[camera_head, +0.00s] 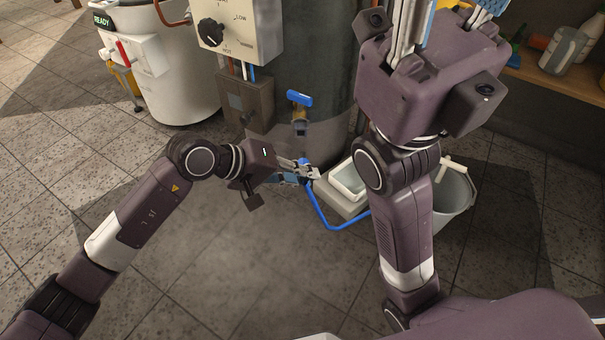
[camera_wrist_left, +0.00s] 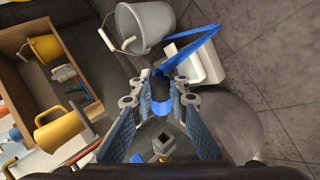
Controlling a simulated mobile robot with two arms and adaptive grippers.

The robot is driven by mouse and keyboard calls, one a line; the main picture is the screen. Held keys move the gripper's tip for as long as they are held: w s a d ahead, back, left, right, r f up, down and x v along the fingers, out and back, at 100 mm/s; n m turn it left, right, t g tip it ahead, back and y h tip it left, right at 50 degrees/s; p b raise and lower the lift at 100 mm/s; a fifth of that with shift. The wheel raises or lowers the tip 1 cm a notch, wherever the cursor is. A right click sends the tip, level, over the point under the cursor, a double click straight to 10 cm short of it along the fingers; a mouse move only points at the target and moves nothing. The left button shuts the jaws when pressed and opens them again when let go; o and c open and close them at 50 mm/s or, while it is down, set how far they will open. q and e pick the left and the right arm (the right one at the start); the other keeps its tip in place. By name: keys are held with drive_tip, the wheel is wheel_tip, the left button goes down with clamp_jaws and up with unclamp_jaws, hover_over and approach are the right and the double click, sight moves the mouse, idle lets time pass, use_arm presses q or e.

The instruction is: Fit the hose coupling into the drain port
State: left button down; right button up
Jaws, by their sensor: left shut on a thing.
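My left gripper (camera_head: 306,172) is shut on the hose coupling, low in front of the dark tank. In the left wrist view the coupling (camera_wrist_left: 161,88), dark with a blue band, sits between the finger pads (camera_wrist_left: 163,112). The blue hose (camera_head: 334,226) runs from it in a bend to the right. The drain port, a brass valve (camera_head: 300,122) with a blue lever, is on the tank just above the gripper. A metal fitting, apparently the port, shows below the coupling in the wrist view (camera_wrist_left: 164,147), apart from it. My right gripper (camera_head: 448,12) is raised, fingers spread, tips cut off.
A pale tray (camera_head: 348,180) and a grey bucket (camera_head: 452,200) stand right of the gripper, partly behind my right arm. A control box (camera_head: 238,28) hangs on the tank. A wooden shelf (camera_head: 548,74) with bottles is at upper right. The floor at left is clear.

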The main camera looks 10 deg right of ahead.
sight(302, 155)
use_arm(q)
drive_tip(key=shift+w, duration=0.1)
drive_tip(key=shift+w+d, duration=0.25)
drive_tip(key=shift+w, duration=1.15)
drive_tip(key=shift+w+d, duration=0.2)
drive_tip(key=shift+w, duration=1.15)
drive_tip(key=shift+w+d, duration=0.1)
drive_tip(key=shift+w, duration=0.2)
drive_tip(key=shift+w, duration=0.3)
drive_tip(key=shift+w+d, duration=0.2)
drive_tip(key=shift+w, duration=0.9)
drive_tip(key=c, duration=1.8)
unclamp_jaws()
drive_tip(key=v, duration=1.2)
